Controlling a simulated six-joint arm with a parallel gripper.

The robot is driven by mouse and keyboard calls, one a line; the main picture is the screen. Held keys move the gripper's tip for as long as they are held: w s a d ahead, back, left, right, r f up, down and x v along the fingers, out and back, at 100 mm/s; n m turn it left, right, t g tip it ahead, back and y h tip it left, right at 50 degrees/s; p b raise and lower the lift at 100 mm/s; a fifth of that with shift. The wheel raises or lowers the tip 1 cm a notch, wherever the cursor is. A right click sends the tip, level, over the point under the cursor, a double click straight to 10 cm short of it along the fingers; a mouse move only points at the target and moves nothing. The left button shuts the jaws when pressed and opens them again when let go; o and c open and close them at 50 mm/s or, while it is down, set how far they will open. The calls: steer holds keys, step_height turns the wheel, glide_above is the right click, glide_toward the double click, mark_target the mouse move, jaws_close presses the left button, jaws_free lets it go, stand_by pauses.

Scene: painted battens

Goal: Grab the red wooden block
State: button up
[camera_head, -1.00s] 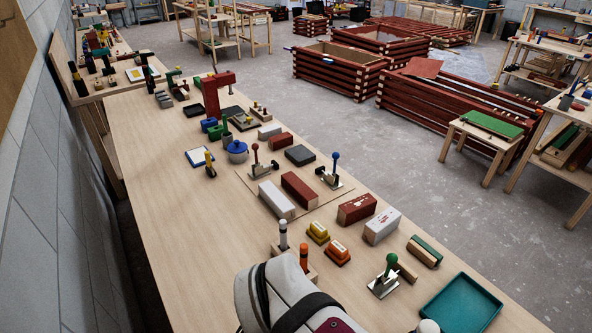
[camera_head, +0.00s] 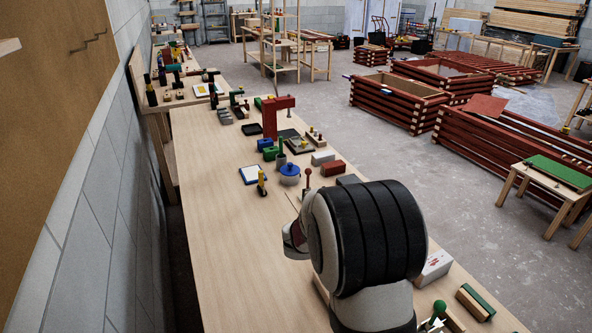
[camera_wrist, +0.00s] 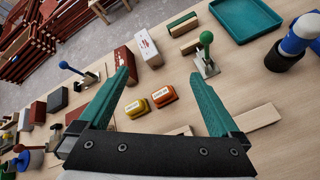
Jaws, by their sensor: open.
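Several red blocks are about. A small red block (camera_head: 333,168) lies on the bench beyond my arm in the head view. In the wrist view, a dark red block with a pale marking (camera_wrist: 124,60) lies just beyond the left fingertip, beside a white block (camera_wrist: 148,46). Another dark red block (camera_wrist: 38,112) is at the far left. My gripper (camera_wrist: 160,76) has teal fingers spread wide, with nothing between them, above the bench. My arm hides the gripper and the middle of the bench in the head view.
Yellow (camera_wrist: 137,107) and orange (camera_wrist: 163,97) blocks lie below the fingers. A green-handled clamp (camera_wrist: 206,55) stands near the right finger, a blue-handled clamp (camera_wrist: 75,72) to the left. A teal tray (camera_wrist: 245,20) is farther off. The bench's left side (camera_head: 215,240) is clear.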

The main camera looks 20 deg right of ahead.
steer(key=w+d+f+n+t+h, duration=0.25)
steer(key=w+d+f+n, duration=0.25)
steer(key=w+f+n, duration=0.3)
steer(key=shift+n+t+y, duration=0.35)
steer(key=shift+n+y, duration=0.1)
steer(key=shift+n, duration=0.05)
steer(key=x, duration=1)
steer(key=w+x, duration=0.1)
steer(key=x, duration=0.5)
steer(key=shift+r, duration=0.3)
jaws_close()
